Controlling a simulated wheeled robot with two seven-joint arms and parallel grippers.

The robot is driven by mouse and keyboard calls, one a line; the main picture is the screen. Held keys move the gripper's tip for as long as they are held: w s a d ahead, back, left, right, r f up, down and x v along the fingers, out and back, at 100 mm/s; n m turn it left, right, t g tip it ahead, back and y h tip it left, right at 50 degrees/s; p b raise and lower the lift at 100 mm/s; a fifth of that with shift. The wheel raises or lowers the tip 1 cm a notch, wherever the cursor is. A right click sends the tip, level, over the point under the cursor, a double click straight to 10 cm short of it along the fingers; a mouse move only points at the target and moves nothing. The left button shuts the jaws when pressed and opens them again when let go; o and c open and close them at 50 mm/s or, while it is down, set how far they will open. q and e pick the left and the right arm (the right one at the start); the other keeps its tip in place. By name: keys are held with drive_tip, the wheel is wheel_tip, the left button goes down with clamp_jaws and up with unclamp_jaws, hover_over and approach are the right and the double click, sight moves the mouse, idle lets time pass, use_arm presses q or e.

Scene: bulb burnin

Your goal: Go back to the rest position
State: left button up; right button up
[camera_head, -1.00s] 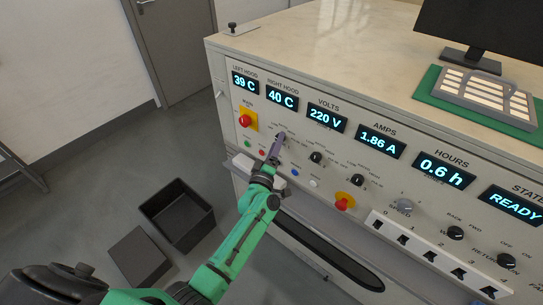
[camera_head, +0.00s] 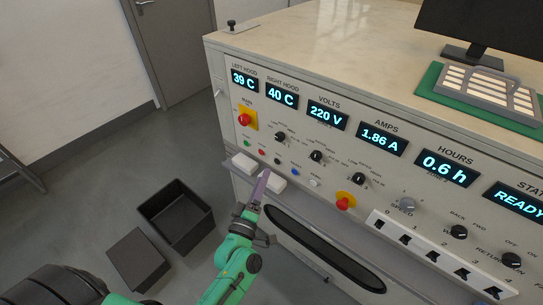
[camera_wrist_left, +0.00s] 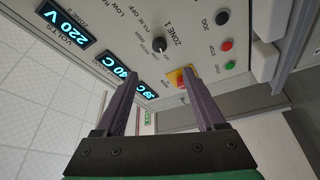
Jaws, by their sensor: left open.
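My left gripper (camera_head: 259,188) is in front of the lower part of the control panel (camera_head: 330,165) in the head view, at the end of my green arm. In the left wrist view its two purple fingers (camera_wrist_left: 160,105) are apart with nothing between them. A black zone knob (camera_wrist_left: 160,45) shows on the panel beyond them, and the same knob shows in the head view (camera_head: 280,137). The red and yellow main switch (camera_head: 245,119) is at the panel's left, and it also shows past the right finger in the wrist view (camera_wrist_left: 178,79). My right gripper is in neither view.
White blocks (camera_head: 243,163) stick out below the panel beside the gripper. A black open bin (camera_head: 176,216) stands on the floor at the left. A green mat (camera_head: 430,88) with a grey tray (camera_head: 488,88) lies on the bench top (camera_head: 310,50). The floor at left is mostly clear.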

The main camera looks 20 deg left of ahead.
use_arm(q)
drive_tip(key=s+f+m+g+h, duration=0.1)
drive_tip(key=s+f+m+g, duration=0.25)
drive_tip(key=f, duration=0.65)
drive_tip(key=s+f+m+g, duration=0.3)
drive_tip(key=s+f, duration=0.1)
drive_tip(key=f, duration=0.5)
drive_tip(key=s+f+m+g+h, duration=0.1)
drive_tip(key=s+f+m+g, duration=0.2)
drive_tip(key=f, duration=0.7)
drive_tip(key=s+a+f+m+g, duration=0.2)
drive_tip(key=s+f, duration=0.3)
drive_tip(key=s, duration=0.3)
drive_tip(key=s+a+f+m+g+y, duration=0.1)
drive_tip(key=s+a+f+g, duration=0.3)
drive_tip(key=s, duration=0.5)
drive_tip(key=s+a+f+m+g+y, duration=0.1)
drive_tip(key=s+a+f+m+g, duration=0.2)
drive_tip(key=s, duration=0.5)
wheel_tip(320, 180, down, 3)
drive_tip(key=shift+s+a+r, duration=0.15)
drive_tip(key=shift+s+a, duration=0.2)
drive_tip(key=shift+a, duration=0.2)
